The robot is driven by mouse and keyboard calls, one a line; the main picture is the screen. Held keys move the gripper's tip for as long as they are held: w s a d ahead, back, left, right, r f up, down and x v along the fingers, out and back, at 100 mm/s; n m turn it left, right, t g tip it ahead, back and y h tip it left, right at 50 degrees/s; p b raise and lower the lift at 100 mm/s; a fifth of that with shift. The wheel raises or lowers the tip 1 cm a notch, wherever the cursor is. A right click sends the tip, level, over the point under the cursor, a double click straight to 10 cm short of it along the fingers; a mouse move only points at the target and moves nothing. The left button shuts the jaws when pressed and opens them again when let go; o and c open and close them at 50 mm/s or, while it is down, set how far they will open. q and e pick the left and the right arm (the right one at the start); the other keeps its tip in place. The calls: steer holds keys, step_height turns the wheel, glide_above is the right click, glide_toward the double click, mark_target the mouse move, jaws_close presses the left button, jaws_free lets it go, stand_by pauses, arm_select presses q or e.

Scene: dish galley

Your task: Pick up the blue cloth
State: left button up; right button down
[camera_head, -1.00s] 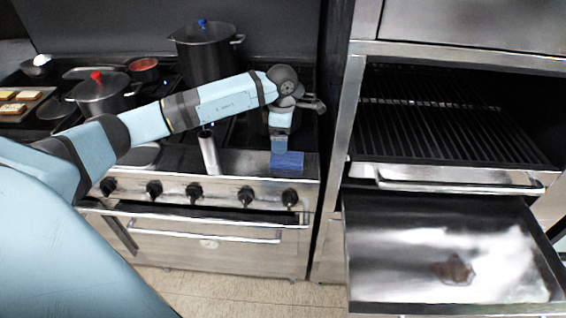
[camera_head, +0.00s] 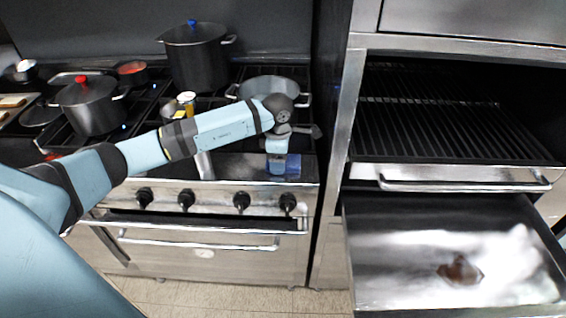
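The blue cloth (camera_head: 294,165) is a small dark blue patch on the steel front ledge of the stove, near its right end. My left gripper (camera_head: 278,168) points down at the cloth and overlaps its left part in the picture. Its fingertips are small and blend with the blue, so I cannot tell whether they are open or shut, or whether they touch the cloth. The left part of the cloth is hidden behind the gripper. My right gripper is out of view.
Behind the wrist stands a wide grey pan (camera_head: 268,84). A tall dark pot (camera_head: 196,60) and a red-knobbed pot (camera_head: 90,106) stand on the stove. Right of it, an open steel drawer (camera_head: 400,215) sticks out below a grill rack (camera_head: 440,115).

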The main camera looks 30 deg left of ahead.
arm_select(q)
steer(key=c, duration=0.3)
steer(key=shift+r+p, duration=5.05)
steer(key=shift+r, duration=4.9)
